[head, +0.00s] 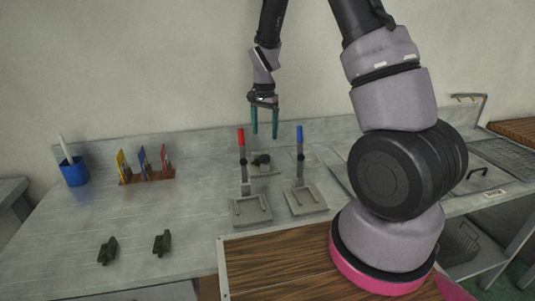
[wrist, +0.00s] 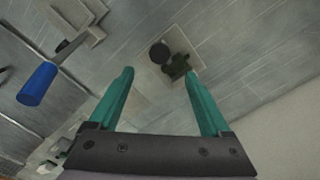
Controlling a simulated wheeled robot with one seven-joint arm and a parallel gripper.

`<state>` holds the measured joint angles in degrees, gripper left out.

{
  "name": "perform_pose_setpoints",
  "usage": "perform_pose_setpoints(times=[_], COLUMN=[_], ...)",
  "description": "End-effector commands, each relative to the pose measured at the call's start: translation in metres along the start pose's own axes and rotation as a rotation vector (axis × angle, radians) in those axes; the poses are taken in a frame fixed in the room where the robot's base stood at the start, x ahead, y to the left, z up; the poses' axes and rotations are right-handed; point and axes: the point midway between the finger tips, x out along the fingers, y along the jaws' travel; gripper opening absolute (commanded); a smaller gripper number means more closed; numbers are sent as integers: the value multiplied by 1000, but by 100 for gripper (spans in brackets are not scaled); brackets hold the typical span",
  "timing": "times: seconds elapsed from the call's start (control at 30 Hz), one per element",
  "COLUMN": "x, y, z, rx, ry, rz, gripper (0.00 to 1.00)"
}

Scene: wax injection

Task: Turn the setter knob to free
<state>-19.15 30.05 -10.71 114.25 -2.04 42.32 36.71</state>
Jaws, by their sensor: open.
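A small grey plate (head: 265,171) stands at the back of the bench, between and behind two levers. On it sits a dark fitting (head: 261,160), likely the setter. In the wrist view the fitting shows as a dark round knob (wrist: 160,52) beside a dark green part (wrist: 177,66). No label or pointer mark is legible, so I cannot tell the knob's setting. My gripper (head: 264,134) has teal fingers pointing down, above the fitting. In the wrist view my gripper (wrist: 159,74) is open and empty, with the fitting beyond the fingertips, toward the right finger.
A red-handled lever (head: 241,140) and a blue-handled lever (head: 299,138) stand close by. The blue handle (wrist: 38,84) shows at left in the wrist view. Two green parts (head: 107,250) (head: 161,242), a tool rack (head: 147,175) and a blue cup (head: 74,171) are left. The wall is behind.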

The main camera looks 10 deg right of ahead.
Motion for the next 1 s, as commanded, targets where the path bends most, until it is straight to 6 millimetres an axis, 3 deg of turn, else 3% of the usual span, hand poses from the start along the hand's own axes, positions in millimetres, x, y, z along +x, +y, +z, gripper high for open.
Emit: perform_pose_setpoints(times=[0.43,0.6,0.9,0.93,1.0], x=[80,93,95,95,95], y=[1,1,1,1,1], z=[1,0,0,0,0], rx=[1,0,0,0,0], ry=[-3,-2,-1,-1,-1], rz=[2,1,0,0,0], gripper=[82,82,82,78,51])
